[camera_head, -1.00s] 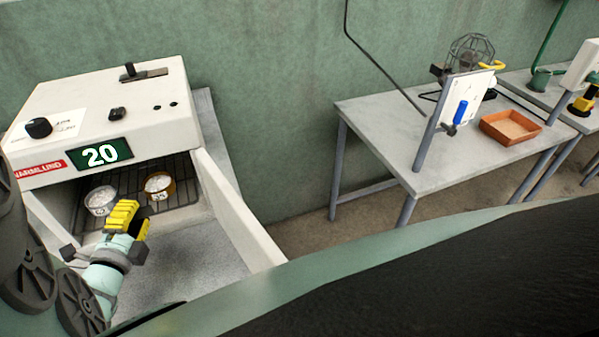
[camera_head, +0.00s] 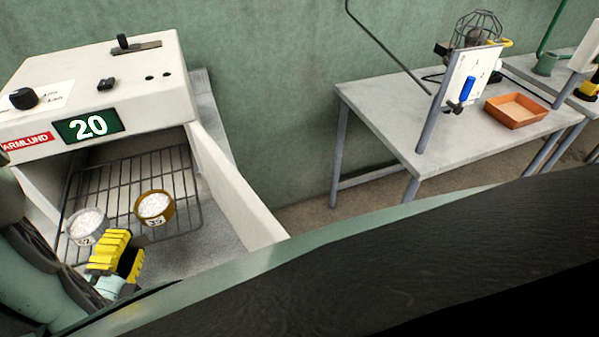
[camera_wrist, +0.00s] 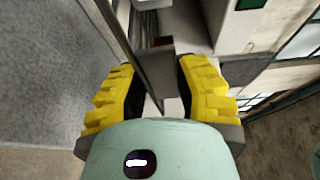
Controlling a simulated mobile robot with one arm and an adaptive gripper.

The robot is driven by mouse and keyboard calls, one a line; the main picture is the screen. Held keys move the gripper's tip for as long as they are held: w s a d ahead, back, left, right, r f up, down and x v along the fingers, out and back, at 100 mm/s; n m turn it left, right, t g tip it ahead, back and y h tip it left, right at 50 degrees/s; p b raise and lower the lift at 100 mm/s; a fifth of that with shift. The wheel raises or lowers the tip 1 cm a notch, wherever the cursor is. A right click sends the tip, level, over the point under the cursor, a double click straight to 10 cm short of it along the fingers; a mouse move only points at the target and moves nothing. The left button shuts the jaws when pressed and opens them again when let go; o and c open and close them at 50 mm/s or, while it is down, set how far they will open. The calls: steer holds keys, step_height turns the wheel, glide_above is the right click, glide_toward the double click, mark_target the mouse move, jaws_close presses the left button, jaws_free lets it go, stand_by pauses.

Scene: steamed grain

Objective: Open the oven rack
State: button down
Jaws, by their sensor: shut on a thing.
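The oven (camera_head: 95,70) is a white box with a green display reading 20 and an open front. Its wire rack (camera_head: 199,205) sticks out of the opening over the grey surface. Two small cups of white grain stand on the rack: a pale one (camera_head: 87,226) marked 32 and a brown one (camera_head: 154,206) marked 35. My gripper (camera_head: 117,252), with yellow fingers, is at the rack's front, close to the pale cup. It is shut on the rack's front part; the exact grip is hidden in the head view. The wrist view shows a grey piece (camera_wrist: 153,62) between the fingers.
A white side panel (camera_head: 235,190) runs forward along the right of the rack. Further right, a grey table (camera_head: 385,115) holds an orange tray (camera_head: 516,112) and a white board with a blue handle (camera_head: 467,89). Floor shows between oven and table.

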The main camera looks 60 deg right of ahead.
steer(key=shift+s+a+r, duration=0.2)
steer(key=shift+s, duration=0.2)
steer(key=shift+s+a+r, duration=0.2)
steer(key=shift+s, duration=0.15)
steer(key=c, duration=1.1)
jaws_free()
steer(key=o, duration=0.4)
steer(key=shift+w+f, duration=0.1)
steer(key=shift+c, duration=0.2)
steer(key=shift+a+f, duration=0.1)
steer(key=shift+a, duration=0.05)
steer(key=v, duration=1.1)
steer(key=shift+s+a, duration=0.3)
